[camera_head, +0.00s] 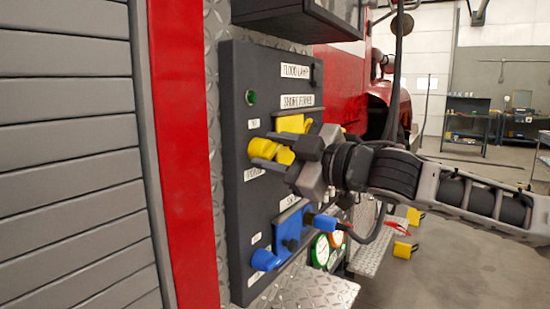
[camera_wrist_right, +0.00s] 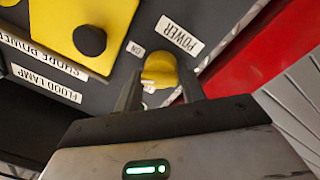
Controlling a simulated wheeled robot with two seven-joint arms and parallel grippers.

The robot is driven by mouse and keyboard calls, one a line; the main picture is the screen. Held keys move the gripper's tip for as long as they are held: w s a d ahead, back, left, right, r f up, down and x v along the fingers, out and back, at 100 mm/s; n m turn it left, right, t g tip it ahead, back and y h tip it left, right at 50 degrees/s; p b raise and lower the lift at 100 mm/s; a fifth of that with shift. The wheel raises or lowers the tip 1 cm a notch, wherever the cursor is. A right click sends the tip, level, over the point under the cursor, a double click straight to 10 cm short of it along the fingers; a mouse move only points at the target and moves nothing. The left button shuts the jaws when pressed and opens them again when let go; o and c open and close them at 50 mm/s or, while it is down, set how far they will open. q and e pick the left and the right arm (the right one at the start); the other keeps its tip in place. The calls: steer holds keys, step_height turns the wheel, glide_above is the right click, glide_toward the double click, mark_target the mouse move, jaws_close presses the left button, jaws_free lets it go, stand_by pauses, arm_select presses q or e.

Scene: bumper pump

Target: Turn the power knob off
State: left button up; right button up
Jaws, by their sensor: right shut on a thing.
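The power knob is yellow and sits on the dark grey control panel (camera_head: 243,208) of the truck. In the head view the knob (camera_head: 262,149) is partly covered by my right gripper (camera_head: 266,150). The right wrist view shows the yellow knob (camera_wrist_right: 172,68) between the two fingers of the right gripper (camera_wrist_right: 160,84), which is shut on it. The POWER label (camera_wrist_right: 180,36) and a small ON label (camera_wrist_right: 135,49) are beside the knob. My left gripper is not in view.
A yellow plate (camera_head: 290,124) labelled SHORE POWER is close to the knob. Below are a blue plate (camera_head: 291,231) with a plug and a blue knob (camera_head: 265,260). A green light (camera_head: 251,97) is above. Open floor (camera_head: 460,230) lies at right.

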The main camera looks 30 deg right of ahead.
steer(key=n, duration=0.1)
steer(key=n+b, duration=0.1)
steer(key=n, duration=0.1)
steer(key=shift+a+f, duration=0.1)
steer(key=shift+f, duration=0.2)
steer(key=n, duration=0.3)
steer(key=shift+y+b, duration=0.3)
steer(key=n, duration=0.4)
steer(key=shift+n+y+p, duration=0.3)
steer(key=shift+n, duration=1)
steer(key=shift+f, duration=0.1)
steer(key=o, duration=0.9)
